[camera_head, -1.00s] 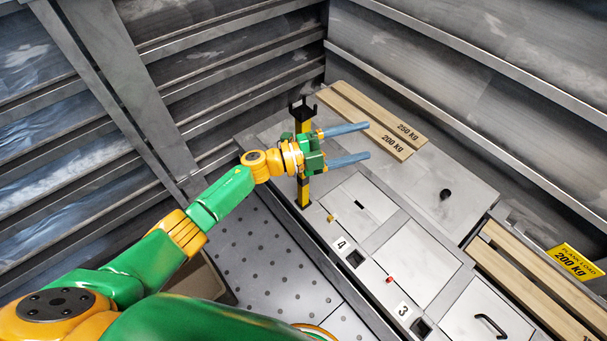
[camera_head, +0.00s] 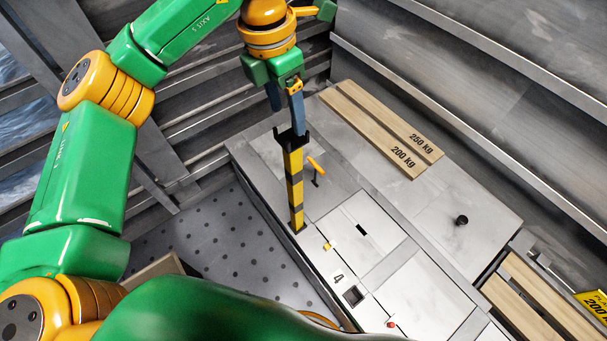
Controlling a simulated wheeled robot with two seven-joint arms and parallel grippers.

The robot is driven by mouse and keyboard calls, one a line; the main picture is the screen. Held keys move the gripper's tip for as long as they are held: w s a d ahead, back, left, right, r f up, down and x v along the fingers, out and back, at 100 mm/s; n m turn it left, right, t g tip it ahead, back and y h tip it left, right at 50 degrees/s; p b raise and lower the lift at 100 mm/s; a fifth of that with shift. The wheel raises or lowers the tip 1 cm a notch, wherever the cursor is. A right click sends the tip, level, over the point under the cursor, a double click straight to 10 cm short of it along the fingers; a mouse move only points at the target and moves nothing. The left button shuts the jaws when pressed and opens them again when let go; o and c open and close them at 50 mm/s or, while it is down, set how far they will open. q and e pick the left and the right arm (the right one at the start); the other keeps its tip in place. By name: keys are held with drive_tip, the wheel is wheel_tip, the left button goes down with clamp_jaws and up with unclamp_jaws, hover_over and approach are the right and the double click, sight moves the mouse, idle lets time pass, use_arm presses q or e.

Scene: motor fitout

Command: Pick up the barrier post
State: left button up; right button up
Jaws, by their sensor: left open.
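The barrier post (camera_head: 295,190) is a yellow and black banded upright with a black forked top. It stands at the left edge of the grey cabinet top, near the middle of the head view. My left gripper (camera_head: 287,120) is above the post's forked top, its two blue-grey fingers pointing down and apart. It is open with nothing between the fingers. One fingertip overlaps the fork in the picture; I cannot tell whether it touches. My right gripper is not in view.
A small yellow-handled lever (camera_head: 317,164) stands just right of the post. Wooden planks (camera_head: 385,130) marked 200 kg and 250 kg lie behind. A black knob (camera_head: 461,220) is at the right.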

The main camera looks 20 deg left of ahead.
sight(287, 135)
use_arm(q)
drive_tip(key=shift+w+f, duration=0.1)
drive_tip(key=shift+f, duration=0.05)
drive_tip(key=f, duration=0.1)
drive_tip(key=s+f, duration=0.1)
drive_tip(key=f, duration=0.2)
drive_tip(key=shift+s+d+f, duration=0.15)
drive_tip(key=shift+s+f, duration=0.05)
drive_tip(key=shift+s, duration=0.1)
drive_tip(key=f, duration=0.3)
drive_tip(key=w+f+p, duration=0.1)
drive_tip(key=f, duration=0.1)
drive_tip(key=shift+w+d+f+p, duration=0.1)
drive_tip(key=shift+d+f+p, duration=0.05)
drive_tip(key=shift+f+p, duration=0.2)
drive_tip(key=shift+f, duration=0.35)
drive_tip(key=shift+w, duration=0.1)
clamp_jaws()
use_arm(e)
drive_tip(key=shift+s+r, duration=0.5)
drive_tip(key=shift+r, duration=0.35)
